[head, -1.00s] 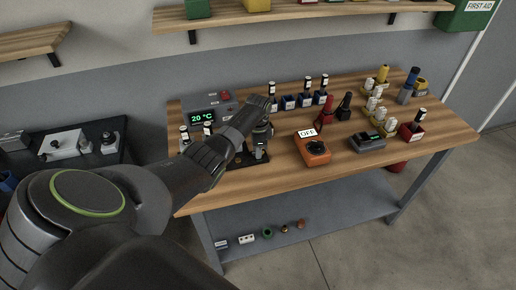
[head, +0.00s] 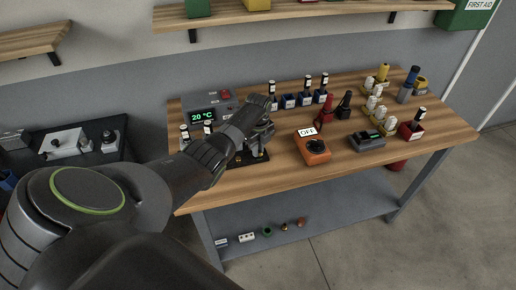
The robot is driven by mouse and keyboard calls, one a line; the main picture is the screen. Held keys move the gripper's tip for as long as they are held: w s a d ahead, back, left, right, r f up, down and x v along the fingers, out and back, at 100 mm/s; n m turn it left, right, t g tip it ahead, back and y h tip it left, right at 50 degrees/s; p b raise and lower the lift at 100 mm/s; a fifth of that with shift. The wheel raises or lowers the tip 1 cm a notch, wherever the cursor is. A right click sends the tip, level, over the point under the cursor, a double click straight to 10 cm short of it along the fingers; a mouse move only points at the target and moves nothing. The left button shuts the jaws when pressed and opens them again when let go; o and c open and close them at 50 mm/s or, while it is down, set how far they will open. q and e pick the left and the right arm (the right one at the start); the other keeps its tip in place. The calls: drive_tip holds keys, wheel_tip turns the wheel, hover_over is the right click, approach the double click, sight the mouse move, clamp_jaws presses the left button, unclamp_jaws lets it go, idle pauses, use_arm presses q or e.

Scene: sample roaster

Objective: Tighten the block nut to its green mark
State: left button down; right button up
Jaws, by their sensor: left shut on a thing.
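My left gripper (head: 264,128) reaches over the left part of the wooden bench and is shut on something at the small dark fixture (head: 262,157). The block nut is not clearly visible; my gripper and forearm cover most of the fixture. I cannot make out the green mark there. My right gripper is not in view.
A grey control box (head: 210,113) reading 20 °C stands behind my left forearm. An orange box (head: 313,149) marked OFF sits to the right, beside a grey meter (head: 367,141). Small bottles, spools and tools fill the bench's back and right. The bench's front strip is clear.

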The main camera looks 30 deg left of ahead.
use_arm(q)
drive_tip(key=m, duration=0.3)
drive_tip(key=shift+w+r+m, duration=0.1)
drive_tip(key=shift+r+m, duration=0.05)
drive_tip(key=shift+m, duration=0.25)
idle(1.0)
drive_tip(key=c, duration=1.4)
unclamp_jaws()
drive_tip(key=shift+o, duration=0.2)
wheel_tip(320, 180, up, 17)
drive_tip(key=b, duration=0.1)
drive_tip(key=shift+r, duration=0.15)
drive_tip(key=shift+o, duration=0.4)
